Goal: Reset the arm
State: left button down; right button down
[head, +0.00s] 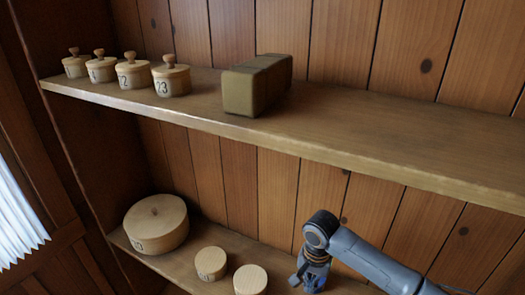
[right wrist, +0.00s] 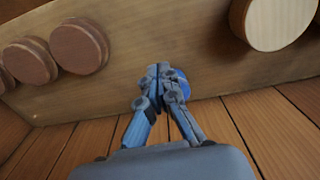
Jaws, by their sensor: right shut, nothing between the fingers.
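My right gripper (head: 311,280) is over the lower shelf at the bottom of the head view, right of the small round lidded boxes, its fingers pointing down. In the right wrist view its fingers (right wrist: 160,72) are closed together with nothing between them. A rounded blue shape (right wrist: 181,84) shows just behind the fingers; I cannot tell whether it is a separate object or touches them. My left gripper is in neither view.
The lower shelf holds a large round box (head: 155,226) and two small ones (head: 211,262) (head: 250,280). The upper shelf (head: 400,147) above my arm holds several numbered knobbed pots (head: 171,80) and an olive block (head: 255,86). The wrist view shows dark discs (right wrist: 79,46) and a pale disc (right wrist: 275,22).

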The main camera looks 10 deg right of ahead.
jog(key=s+a+f+n+t+y, duration=0.25)
jog(key=s+a+n, duration=0.45)
jog(key=s, duration=0.5)
jog(key=s+d+r+n+t+h, duration=0.1)
jog(key=s+d+r+h, duration=0.15)
jog(key=s+d, duration=0.8)
jog(key=s+a+f+g+b, duration=0.1)
jog(key=s+f, duration=0.1)
jog(key=f, duration=1.2)
jog(key=s+f+b, duration=0.2)
jog(key=f, duration=1.3)
jog(key=s+d+f+g+b, duration=0.1)
jog(key=s+d+f+b, duration=0.1)
jog(key=s+f, duration=1.4)
notch_tip(320, 180, down, 2)
jog(key=shift+s+d+f+n, duration=0.15)
jog(key=shift+d+n, duration=0.15)
jog(key=shift+d, duration=0.2)
